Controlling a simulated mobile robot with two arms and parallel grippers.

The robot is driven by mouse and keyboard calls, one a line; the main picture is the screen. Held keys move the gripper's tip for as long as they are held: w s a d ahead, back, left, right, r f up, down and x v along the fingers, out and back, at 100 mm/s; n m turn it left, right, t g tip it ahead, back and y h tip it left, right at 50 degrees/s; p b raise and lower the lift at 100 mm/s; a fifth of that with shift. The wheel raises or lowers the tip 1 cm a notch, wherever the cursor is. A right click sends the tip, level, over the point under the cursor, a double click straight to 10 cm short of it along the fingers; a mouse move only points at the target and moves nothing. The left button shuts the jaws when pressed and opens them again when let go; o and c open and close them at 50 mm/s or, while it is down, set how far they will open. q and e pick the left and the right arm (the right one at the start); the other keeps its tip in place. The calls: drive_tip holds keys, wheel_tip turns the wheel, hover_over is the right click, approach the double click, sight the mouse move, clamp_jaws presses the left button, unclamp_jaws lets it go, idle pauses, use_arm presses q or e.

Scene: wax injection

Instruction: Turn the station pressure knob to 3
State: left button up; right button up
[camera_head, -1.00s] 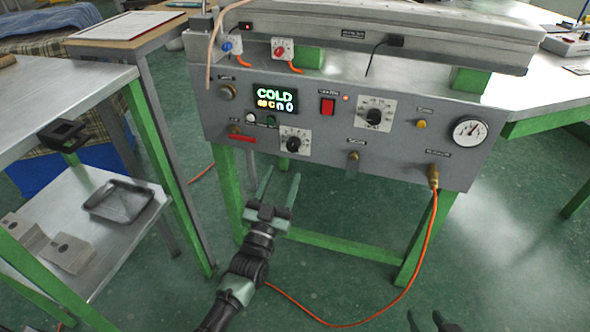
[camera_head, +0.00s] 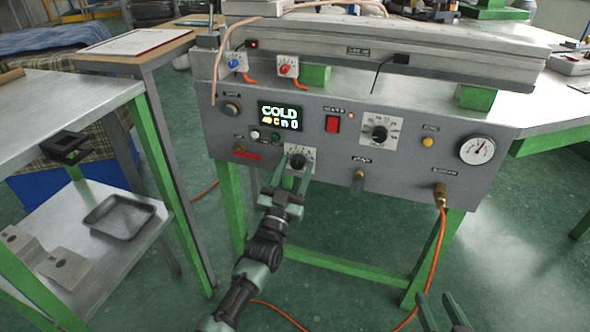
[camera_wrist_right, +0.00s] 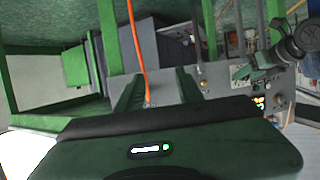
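The grey station panel (camera_head: 330,180) carries two black knobs on white dial plates: a lower knob (camera_head: 298,160) and an upper right knob (camera_head: 380,133). Their labels are too small to read. A round white pressure gauge (camera_head: 477,149) sits at the panel's right end. My left gripper (camera_head: 296,166) is open, its fingers reaching up on either side of the lower knob; I cannot tell whether they touch it. My right gripper (camera_head: 442,302) is open and empty at the bottom right; its spread fingers also show in the right wrist view (camera_wrist_right: 158,88).
A lit display (camera_head: 280,115) reads COLD. A red switch (camera_head: 332,124) and a yellow button (camera_head: 428,142) are on the panel. An orange hose (camera_head: 437,240) hangs from a brass fitting at the right. A shelf with a grey tray (camera_head: 120,216) stands at the left.

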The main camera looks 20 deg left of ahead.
use_arm(q)
clamp_jaws()
drive_tip(key=shift+n+y, duration=0.4)
drive_tip(key=shift+n, duration=0.1)
drive_tip(key=n+y, duration=0.1)
drive_tip(key=n, duration=0.1)
drive_tip(key=n+y+p, duration=0.1)
drive_tip(key=n, duration=0.1)
drive_tip(key=n+y+p, duration=0.1)
drive_tip(key=n, duration=0.2)
drive_tip(key=shift+d+g+y, duration=0.15)
drive_tip(key=shift+g+y, duration=0.15)
drive_tip(key=shift+y, duration=0.1)
drive_tip(key=shift+n+p, duration=0.3)
drive_tip(key=shift+n, duration=0.2)
use_arm(e)
drive_tip(key=s+d+f+g+h, duration=0.2)
drive_tip(key=s+d+f+g, duration=0.1)
drive_tip(key=s+f+g, duration=0.3)
drive_tip(key=shift+s+d+f+g, duration=0.3)
drive_tip(key=shift+s+f, duration=1.05)
drive_tip(key=shift+s, duration=0.15)
use_arm(q)
drive_tip(key=shift+f, duration=0.1)
drive_tip(key=shift+o, duration=1.2)
unclamp_jaws()
